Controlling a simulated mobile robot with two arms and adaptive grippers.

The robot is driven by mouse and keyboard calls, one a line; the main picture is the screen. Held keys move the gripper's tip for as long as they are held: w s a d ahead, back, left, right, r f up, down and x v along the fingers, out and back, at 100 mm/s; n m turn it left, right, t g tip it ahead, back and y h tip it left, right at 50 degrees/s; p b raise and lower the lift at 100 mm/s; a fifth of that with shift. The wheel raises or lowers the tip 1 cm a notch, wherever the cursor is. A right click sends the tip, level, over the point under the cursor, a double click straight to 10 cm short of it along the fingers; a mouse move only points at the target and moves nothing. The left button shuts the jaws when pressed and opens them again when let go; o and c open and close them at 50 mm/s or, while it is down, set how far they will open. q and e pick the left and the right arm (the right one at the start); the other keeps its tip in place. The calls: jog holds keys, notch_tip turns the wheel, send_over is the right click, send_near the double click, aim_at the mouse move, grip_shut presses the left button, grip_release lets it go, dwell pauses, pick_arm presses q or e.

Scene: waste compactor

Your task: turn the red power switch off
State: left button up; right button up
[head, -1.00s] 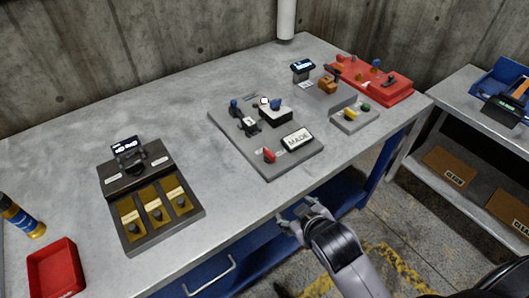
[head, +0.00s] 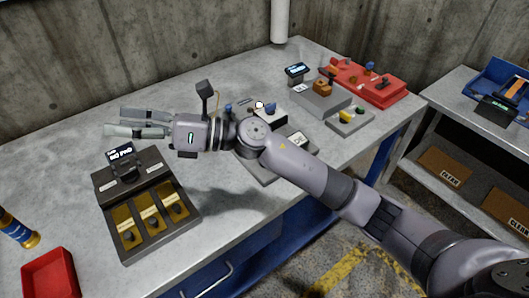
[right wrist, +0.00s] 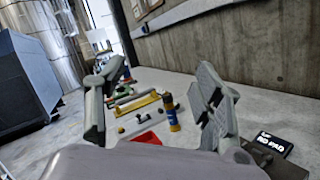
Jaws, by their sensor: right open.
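The grey control panel (head: 266,176) lies on the table, mostly covered by my right arm in the head view. The red switch seen on it earlier is hidden behind the arm now. My right gripper (head: 116,121) is open and empty, pointing left above the table, beyond the dark box with the small display. In the right wrist view its two fingers (right wrist: 155,78) stand wide apart with nothing between them. My left gripper is not in view.
A dark box with three yellow pads (head: 150,213), a red tray (head: 52,275) and a yellow-blue cylinder (head: 18,230) are at the left. A red panel (head: 385,90) and a small button box (head: 350,121) stand at the right. A concrete wall is behind the table.

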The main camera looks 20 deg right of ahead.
jog(key=w+d+f+n+g+h, duration=0.2)
jog(key=d+f+n+g+h, duration=0.3)
jog(key=f+n+h, duration=0.5)
jog(key=w+d+r+n+h, duration=0.15)
jog(key=d+h, duration=0.25)
jog(key=d, duration=0.4)
jog(key=w+d+t+h, duration=0.1)
jog(key=w+d+h, duration=0.2)
jog(key=d, duration=0.4)
jog(key=w+d+r+h, duration=0.15)
jog(key=d+h, duration=0.25)
jog(key=d, duration=0.4)
jog(key=f+p, duration=0.1)
jog(key=f, duration=0.5)
jog(key=f+p, duration=0.1)
jog(key=f, duration=0.5)
jog(key=f+p, duration=0.2)
jog(key=f, duration=0.4)
jog(key=shift+w+a, duration=0.2)
jog(key=shift+w, duration=0.1)
jog(key=c, duration=1.1)
jog(key=shift+c, duration=0.2)
